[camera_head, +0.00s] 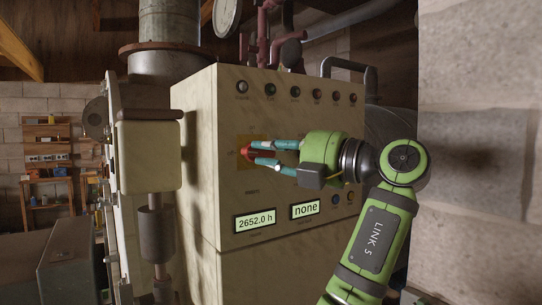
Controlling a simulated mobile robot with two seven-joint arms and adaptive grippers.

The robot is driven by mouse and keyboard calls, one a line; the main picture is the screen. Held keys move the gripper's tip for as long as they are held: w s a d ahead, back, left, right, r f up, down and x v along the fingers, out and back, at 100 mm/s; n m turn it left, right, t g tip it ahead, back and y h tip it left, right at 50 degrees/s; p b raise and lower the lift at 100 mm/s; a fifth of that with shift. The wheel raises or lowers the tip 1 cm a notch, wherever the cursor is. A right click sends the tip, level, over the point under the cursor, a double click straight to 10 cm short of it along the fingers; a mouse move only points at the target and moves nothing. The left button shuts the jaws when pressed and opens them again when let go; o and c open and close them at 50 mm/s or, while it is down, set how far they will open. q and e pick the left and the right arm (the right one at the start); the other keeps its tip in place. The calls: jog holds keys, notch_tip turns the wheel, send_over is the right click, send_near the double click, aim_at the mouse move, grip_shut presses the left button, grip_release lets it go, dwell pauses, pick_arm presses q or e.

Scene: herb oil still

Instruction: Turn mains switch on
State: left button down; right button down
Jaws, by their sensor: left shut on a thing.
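The mains switch (247,153) is a red rotary handle on a yellow plate on the front of the cream control cabinet (222,205). My left gripper (257,153) is at the panel, its teal fingers on either side of the red handle and shut on it. The fingers hide part of the handle and plate, so its exact setting cannot be read. My right gripper is not in view.
Several small lamps (295,91) line the panel's top. Two displays sit low on it, reading "2652.0 h" (254,220) and "none" (305,210). A stone wall (480,140) stands to the right; pipes and a gauge (227,17) are above.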

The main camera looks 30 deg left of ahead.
pick_arm(q)
jog(key=m+b, duration=0.1)
jog(key=m, duration=0.1)
jog(key=f+m+y+b, duration=0.1)
jog(key=m+b, duration=0.1)
jog(key=shift+t+y+b, duration=0.3)
jog(key=shift+t, duration=0.1)
jog(key=m+t+b, duration=0.1)
jog(key=m+b, duration=0.1)
jog(key=m, duration=0.1)
jog(key=m+t+y+b, duration=0.1)
jog(key=m+b, duration=0.1)
jog(key=m, duration=0.1)
jog(key=shift+s, duration=0.1)
jog(key=m+t+b, duration=0.1)
jog(key=m, duration=0.1)
jog(key=m+t+b, duration=0.1)
jog(key=m, duration=0.2)
jog(key=shift+s+a+t, duration=0.1)
jog(key=shift+s+t, duration=0.05)
jog(key=shift+t, duration=0.15)
jog(key=shift+s+r+m+t+b, duration=0.1)
jog(key=shift+m+t+b, duration=0.65)
jog(key=shift+m, duration=0.9)
jog(key=shift+s+m+t+b, duration=0.1)
jog(key=shift+m+t+b, duration=0.3)
jog(key=shift+m+t, duration=0.9)
jog(key=shift+m+g, duration=0.35)
jog(key=shift+m, duration=0.1)
jog(key=shift+h, duration=0.3)
